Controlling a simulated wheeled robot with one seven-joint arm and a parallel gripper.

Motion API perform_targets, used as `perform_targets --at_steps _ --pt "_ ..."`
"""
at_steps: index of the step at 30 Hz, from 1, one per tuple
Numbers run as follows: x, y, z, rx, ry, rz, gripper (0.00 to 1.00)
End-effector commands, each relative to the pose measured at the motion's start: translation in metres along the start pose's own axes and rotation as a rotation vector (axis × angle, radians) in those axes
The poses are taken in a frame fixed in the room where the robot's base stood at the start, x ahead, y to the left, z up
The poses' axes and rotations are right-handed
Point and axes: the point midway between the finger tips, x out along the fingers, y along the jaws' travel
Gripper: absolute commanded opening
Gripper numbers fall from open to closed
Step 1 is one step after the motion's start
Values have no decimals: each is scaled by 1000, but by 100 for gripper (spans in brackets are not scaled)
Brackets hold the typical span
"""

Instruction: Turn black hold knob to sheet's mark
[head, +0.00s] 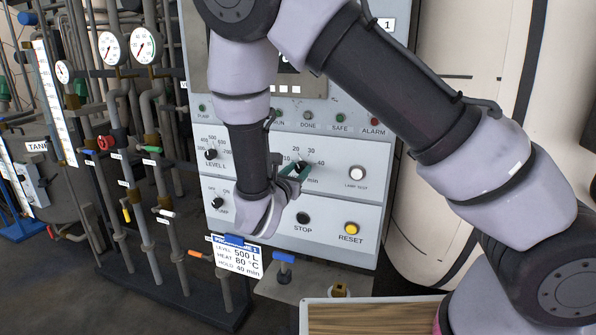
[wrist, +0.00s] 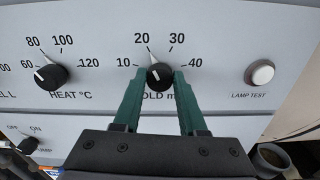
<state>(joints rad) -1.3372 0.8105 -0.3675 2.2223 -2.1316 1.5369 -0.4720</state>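The black hold knob (wrist: 160,77) sits on the grey panel in the middle of the wrist view, its white line pointing up and left, near the 20 mark. It also shows in the head view (head: 301,167). My gripper (wrist: 159,74) has its green fingertips on either side of this knob, close to its edges; I cannot tell whether they press on it. In the head view my gripper (head: 291,171) is at the panel by the knob. The programme sheet (head: 237,259) hangs below the panel and reads level 500 L, heat 80 °C, hold 40 min.
The white lamp test button (wrist: 262,73) is to the right. The stop button (head: 303,218) and yellow reset button (head: 352,228) are below. Pipes and gauges (head: 145,45) stand at left.

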Motion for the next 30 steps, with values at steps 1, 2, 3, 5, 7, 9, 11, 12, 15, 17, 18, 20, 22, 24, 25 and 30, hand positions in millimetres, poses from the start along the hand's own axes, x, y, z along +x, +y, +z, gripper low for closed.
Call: perform_targets --at_steps 1,2,3,5,7,9,11,12,15,17,18,20,22,24,25,30 --pt "0 0 0 0 0 0 0" --pt "0 0 0 0 0 0 0" --pt "0 0 0 1 0 0 0" --pt "0 0 0 3 0 0 0" --pt "0 0 0 9 0 0 0" --pt "0 0 0 21 0 0 0" --pt "0 0 0 39 0 0 0" --pt "0 0 0 54 0 0 0" --pt "0 0 0 107 0 0 0" --pt "0 0 0 147 0 0 0" --pt "0 0 0 177 0 0 0" --pt "0 -1 0 226 0 0 0" --pt "0 -1 -1 289 0 0 0" --pt "0 -1 -1 355 1 0 0" --pt "0 -2 -1 384 1 0 0" --pt "0 -2 -1 545 1 -1 0"
